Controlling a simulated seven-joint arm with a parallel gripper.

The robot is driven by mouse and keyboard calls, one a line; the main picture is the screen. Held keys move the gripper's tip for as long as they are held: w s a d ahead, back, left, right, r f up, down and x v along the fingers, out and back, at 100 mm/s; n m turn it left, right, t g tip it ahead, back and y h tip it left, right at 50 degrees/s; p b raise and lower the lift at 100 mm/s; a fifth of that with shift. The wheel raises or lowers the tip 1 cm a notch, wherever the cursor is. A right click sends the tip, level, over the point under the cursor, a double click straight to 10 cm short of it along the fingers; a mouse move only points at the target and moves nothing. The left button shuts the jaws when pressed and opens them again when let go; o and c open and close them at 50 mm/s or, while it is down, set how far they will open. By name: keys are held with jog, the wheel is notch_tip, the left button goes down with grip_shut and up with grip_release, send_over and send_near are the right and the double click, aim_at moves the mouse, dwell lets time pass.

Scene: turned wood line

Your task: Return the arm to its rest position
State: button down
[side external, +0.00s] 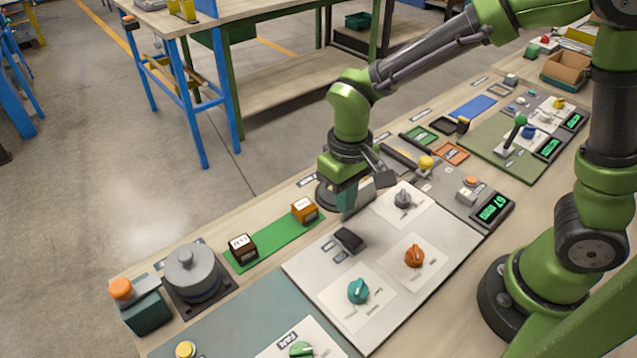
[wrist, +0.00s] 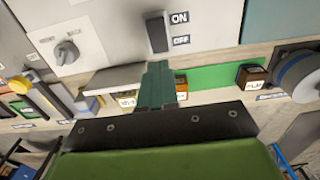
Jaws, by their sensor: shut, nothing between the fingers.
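My green arm reaches over the bench from the right in the side view, bent down at the wrist. My gripper (side external: 347,200) points down near the far edge of the white switch panel (side external: 320,264). Its teal fingers are together and empty; they also show together in the wrist view (wrist: 157,85). The black rocker switch (side external: 348,240) is in front of the gripper, apart from it; in the wrist view the switch (wrist: 157,34) stands above the fingertips, beside ON and OFF labels. The gripper's exact height over the bench is hard to tell.
The panel carries grey (side external: 402,198), orange (side external: 415,256) and teal (side external: 358,290) knobs. A green strip (side external: 272,239) with two brown blocks lies left of the gripper, before a grey lidded pot (side external: 192,272). A yellow-knobbed lever (side external: 426,163) stands right. Space above the panel is clear.

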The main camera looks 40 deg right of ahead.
jog(key=shift+r, duration=0.2)
jog(key=shift+s+d, duration=0.1)
jog(key=shift+s, duration=0.5)
jog(key=s+d+r+m+t+y, duration=0.1)
jog(key=s+d+r+m+t, duration=0.1)
jog(key=r, duration=0.5)
jog(key=s+d+r+m+t+y, duration=0.1)
jog(key=s+d+r+m+t, duration=0.1)
jog(key=s+d+r+t, duration=0.3)
jog(key=d+r, duration=0.2)
jog(key=d, duration=0.1)
jog(key=shift+s+d+r, duration=0.3)
jog(key=shift+s+d, duration=0.05)
